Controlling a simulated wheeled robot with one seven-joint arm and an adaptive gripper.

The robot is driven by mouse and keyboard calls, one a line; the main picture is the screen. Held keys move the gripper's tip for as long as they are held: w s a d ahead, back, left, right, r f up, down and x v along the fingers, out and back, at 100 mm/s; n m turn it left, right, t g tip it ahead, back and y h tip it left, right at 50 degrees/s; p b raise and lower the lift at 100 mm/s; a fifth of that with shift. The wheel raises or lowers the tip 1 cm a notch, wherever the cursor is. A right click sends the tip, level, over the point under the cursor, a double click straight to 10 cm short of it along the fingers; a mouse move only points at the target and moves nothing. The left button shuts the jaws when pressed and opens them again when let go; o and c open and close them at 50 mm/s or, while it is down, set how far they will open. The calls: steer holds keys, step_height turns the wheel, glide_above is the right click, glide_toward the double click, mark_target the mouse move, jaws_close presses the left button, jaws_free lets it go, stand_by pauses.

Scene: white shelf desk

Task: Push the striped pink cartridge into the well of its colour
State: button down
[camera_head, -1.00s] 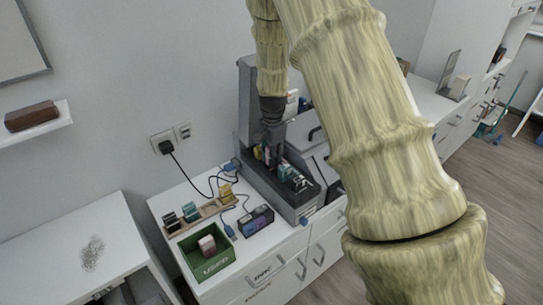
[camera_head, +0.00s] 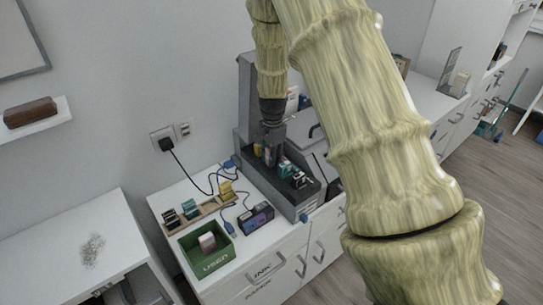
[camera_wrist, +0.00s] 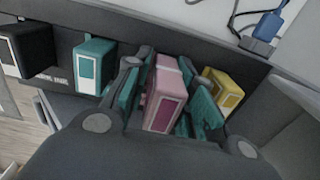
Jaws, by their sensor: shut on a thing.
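My gripper (camera_wrist: 166,88) is shut on the pink cartridge (camera_wrist: 163,104), with a teal-padded finger on each side. In the head view my gripper (camera_head: 270,153) reaches down into the grey printer (camera_head: 245,103), and the pink cartridge is mostly hidden there.
A black cartridge (camera_wrist: 30,48) stands at the far end of the row. The printer walls are close around my gripper.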

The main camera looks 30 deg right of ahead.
steer(key=shift+f, duration=0.1)
steer(key=c, duration=1.1)
jaws_free()
steer(key=shift+s+r, duration=0.1)
steer(key=shift+r, duration=3.65)
